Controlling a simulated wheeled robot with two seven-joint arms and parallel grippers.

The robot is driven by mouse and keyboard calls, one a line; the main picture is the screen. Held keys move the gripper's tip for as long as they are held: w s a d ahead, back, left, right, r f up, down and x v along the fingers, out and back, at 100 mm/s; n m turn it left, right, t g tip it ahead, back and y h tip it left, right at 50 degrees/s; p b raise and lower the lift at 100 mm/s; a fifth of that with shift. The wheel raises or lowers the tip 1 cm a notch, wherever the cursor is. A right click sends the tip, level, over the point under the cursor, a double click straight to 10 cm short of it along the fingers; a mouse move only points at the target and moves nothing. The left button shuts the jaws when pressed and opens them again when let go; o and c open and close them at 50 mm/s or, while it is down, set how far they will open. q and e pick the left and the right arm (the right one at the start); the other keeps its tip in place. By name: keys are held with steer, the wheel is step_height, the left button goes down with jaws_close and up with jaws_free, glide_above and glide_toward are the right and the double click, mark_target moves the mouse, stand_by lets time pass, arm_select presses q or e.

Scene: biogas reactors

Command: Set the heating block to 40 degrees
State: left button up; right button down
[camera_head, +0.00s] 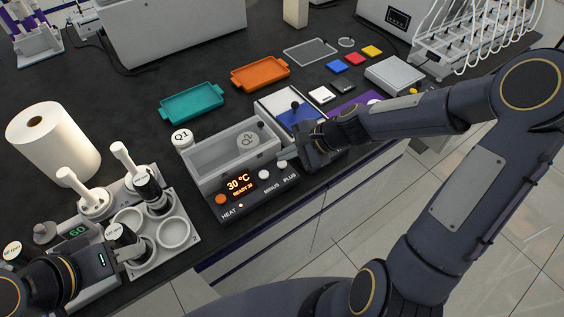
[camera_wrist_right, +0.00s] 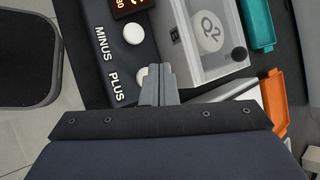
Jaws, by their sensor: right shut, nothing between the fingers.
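The heating block (camera_head: 230,168) is a grey box with a clear-walled well and a dark front panel. Its display (camera_head: 239,184) reads 30 °C, with READY 30 below. Along the panel are an orange HEAT button (camera_head: 221,199), a white MINUS button (camera_head: 264,174) and a white PLUS button (camera_wrist_right: 141,76). My right gripper (camera_head: 288,158) is shut and empty, its tips right beside the PLUS button; I cannot tell whether they touch it. In the right wrist view the MINUS button (camera_wrist_right: 134,34) is further up. My left gripper (camera_head: 120,254) is beside a dark-capped bottle; its jaw state is unclear.
A lid marked Q2 (camera_head: 248,141) shows in the block's well. Left are a device reading 60 (camera_head: 77,231), a holder (camera_head: 187,238) with bottles, and a paper roll (camera_head: 52,140). Teal (camera_head: 191,103) and orange (camera_head: 260,73) trays lie behind. The counter edge runs close in front.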

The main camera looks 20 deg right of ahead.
mark_target(287, 164)
steer(key=shift+f, duration=0.35)
steer(key=shift+f+b, duration=0.95)
steer(key=shift+b, duration=0.2)
stand_by(0.6)
steer(key=shift+r, duration=0.15)
steer(key=shift+r+p, duration=1.15)
steer(key=shift+r, duration=0.1)
step_height(287, 164, up, 5)
steer(key=p, duration=0.4)
stand_by(2.3)
